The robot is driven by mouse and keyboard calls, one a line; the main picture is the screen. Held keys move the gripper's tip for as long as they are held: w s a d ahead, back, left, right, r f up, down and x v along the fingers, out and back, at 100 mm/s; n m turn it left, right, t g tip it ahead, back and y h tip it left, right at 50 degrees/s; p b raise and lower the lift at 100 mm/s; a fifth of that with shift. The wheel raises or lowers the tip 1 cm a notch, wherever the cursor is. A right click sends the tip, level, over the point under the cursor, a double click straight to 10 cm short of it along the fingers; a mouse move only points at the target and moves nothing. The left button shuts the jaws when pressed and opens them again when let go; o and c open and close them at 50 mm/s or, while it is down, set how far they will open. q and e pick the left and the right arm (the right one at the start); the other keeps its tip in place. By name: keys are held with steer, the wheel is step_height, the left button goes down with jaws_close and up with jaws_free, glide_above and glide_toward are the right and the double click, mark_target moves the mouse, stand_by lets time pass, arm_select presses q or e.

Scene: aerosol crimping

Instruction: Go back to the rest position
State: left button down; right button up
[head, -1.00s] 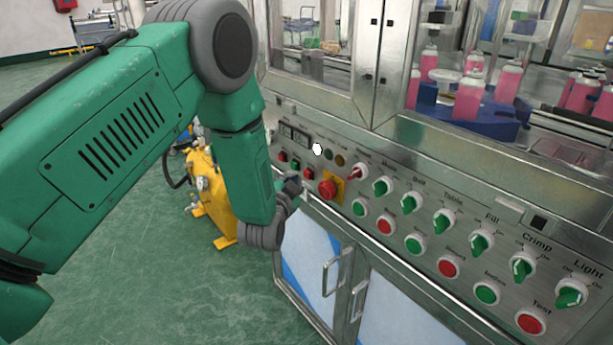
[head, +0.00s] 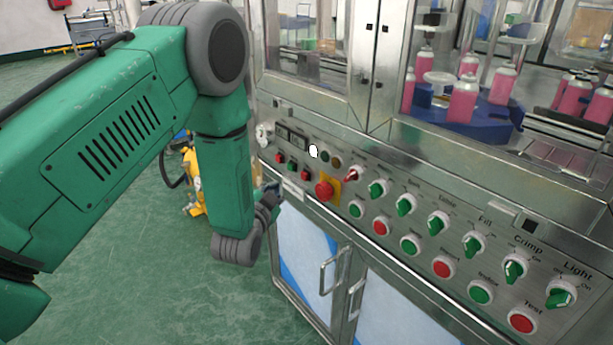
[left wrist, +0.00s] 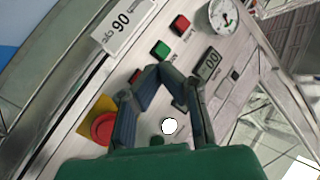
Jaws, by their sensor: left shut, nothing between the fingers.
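My left gripper (head: 270,196) hangs at the end of my green arm, just left of the machine's control panel (head: 400,190) and apart from the red emergency knob (head: 325,190). In the left wrist view the two fingers (left wrist: 157,72) come together at their tips with nothing between them, in front of the panel. The red emergency knob (left wrist: 103,128) shows left of the fingers there. The right gripper is not in view.
Pink cans (head: 463,100) stand behind glass above the panel. Cabinet doors with metal handles (head: 338,270) are below. A yellow machine (head: 193,185) stands behind my forearm. Green floor (head: 150,250) is clear to the left. A round gauge (left wrist: 224,16) sits on the panel.

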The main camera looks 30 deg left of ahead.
arm_select(q)
steer(key=s+d+f+n+g+h, duration=0.1)
steer(key=s+d+f+g+h, duration=0.2)
steer(key=s+f, duration=0.55)
steer(key=s+d+f+n+g, duration=0.1)
steer(key=s+d+f+g, duration=0.3)
steer(key=s+f+g, duration=0.4)
steer(key=s+d+f+n+g, duration=0.1)
steer(key=s+g, duration=0.1)
steer(key=s, duration=0.8)
steer(key=s+d+f+n+g+h+p, duration=0.1)
steer(key=s+d+g, duration=0.1)
steer(key=s, duration=0.9)
steer(key=shift+f+g, duration=0.4)
